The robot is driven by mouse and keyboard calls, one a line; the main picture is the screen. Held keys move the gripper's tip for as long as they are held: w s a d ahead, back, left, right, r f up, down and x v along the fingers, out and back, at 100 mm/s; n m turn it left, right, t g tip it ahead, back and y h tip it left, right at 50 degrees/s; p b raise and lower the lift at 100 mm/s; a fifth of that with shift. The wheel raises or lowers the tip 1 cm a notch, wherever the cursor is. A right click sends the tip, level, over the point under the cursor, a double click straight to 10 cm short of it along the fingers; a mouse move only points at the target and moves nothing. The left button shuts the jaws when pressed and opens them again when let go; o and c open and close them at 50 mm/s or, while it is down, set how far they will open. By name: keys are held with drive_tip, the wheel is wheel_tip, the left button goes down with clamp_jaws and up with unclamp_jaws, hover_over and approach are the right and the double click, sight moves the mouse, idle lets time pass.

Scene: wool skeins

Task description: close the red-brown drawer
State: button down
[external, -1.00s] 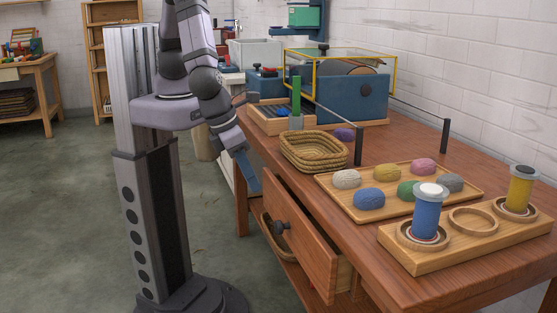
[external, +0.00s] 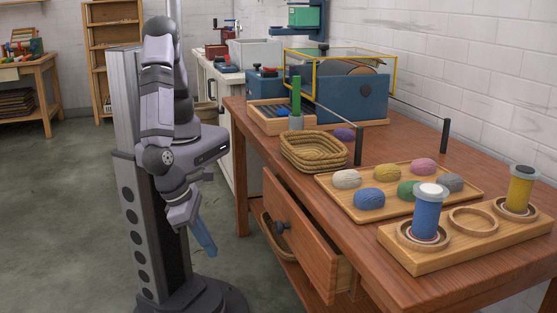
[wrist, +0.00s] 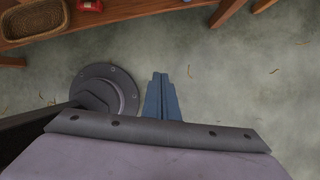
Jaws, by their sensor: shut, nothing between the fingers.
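The red-brown drawer (external: 304,250) is pulled out from the front of the wooden table in the external view. In the wrist view the shut fingers (wrist: 160,97) show over the bare floor. I cannot make out the drawer front there.
On the table (external: 400,248) are a woven basket (external: 314,151), a tray (external: 345,203) of several wool skeins and a wooden holder (external: 450,262) with blue and yellow spools. A second basket (external: 270,228) sits below, partly hidden by the drawer. The floor between my base and the drawer is clear.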

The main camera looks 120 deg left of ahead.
drive_tip(key=s+d+f+m+t+y+b, duration=0.1)
drive_tip(key=s+d+f+m+b, duration=0.1)
drive_tip(key=f+b, duration=0.5)
drive_tip(key=s+d+f+m+t+y+b, duration=0.1)
drive_tip(key=s+f+m+t+b, duration=0.1)
drive_tip(key=f+b, duration=0.45)
drive_tip(key=w+a+r+n+t+y, duration=0.2)
drive_tip(key=r, duration=0.4)
drive_tip(key=w+a+r+n+t+y+p, duration=0.1)
drive_tip(key=a+r+n+t+y, duration=0.1)
drive_tip(key=r, duration=0.4)
drive_tip(key=w+a+r+n+t+y+p, duration=0.1)
drive_tip(key=w+a+r+n+t+y, duration=0.1)
drive_tip(key=r, duration=0.5)
drive_tip(key=shift+w+a+n+y, duration=0.2)
drive_tip(key=shift+w+n+y, duration=0.1)
drive_tip(key=shift+n+y, duration=0.65)
drive_tip(key=b, duration=0.2)
approach(289, 210)
drive_tip(key=x, duration=0.6)
drive_tip(key=shift+s+a+f, duration=0.1)
drive_tip(key=shift+a+f, duration=0.05)
drive_tip(key=shift+a, duration=0.1)
